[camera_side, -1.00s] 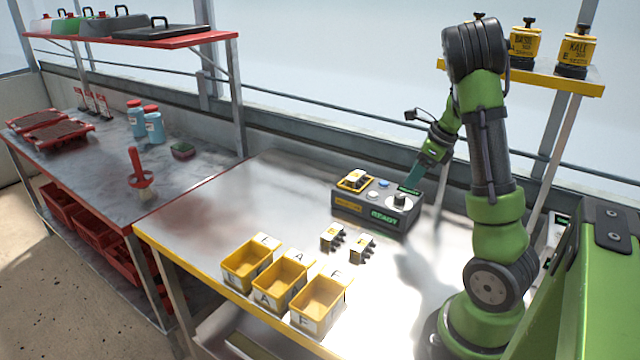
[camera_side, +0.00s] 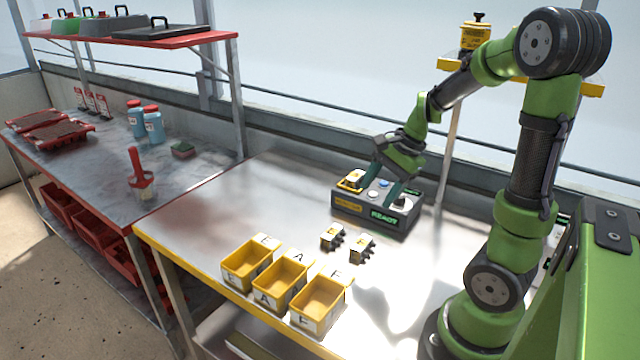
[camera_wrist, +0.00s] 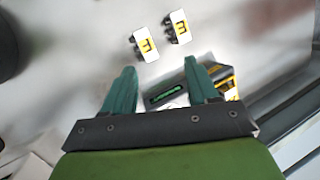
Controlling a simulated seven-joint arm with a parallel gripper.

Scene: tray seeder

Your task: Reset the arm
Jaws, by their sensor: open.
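My gripper (camera_side: 392,181) is over the dark machine (camera_side: 374,217) with the green READY display, in the side view. In the wrist view the two teal fingers of my gripper (camera_wrist: 163,85) are spread apart with nothing between them. Part of the machine (camera_wrist: 172,92) shows behind and between the fingers. Whether the fingers touch the machine cannot be told.
Two small yellow-and-white blocks (camera_side: 332,236) (camera_side: 361,248) stand on the metal table in front of the machine. Three yellow bins (camera_side: 247,265) (camera_side: 281,286) (camera_side: 319,305) line the front edge. A yellow shelf (camera_side: 592,90) with a yellow jar (camera_side: 475,36) is behind my arm.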

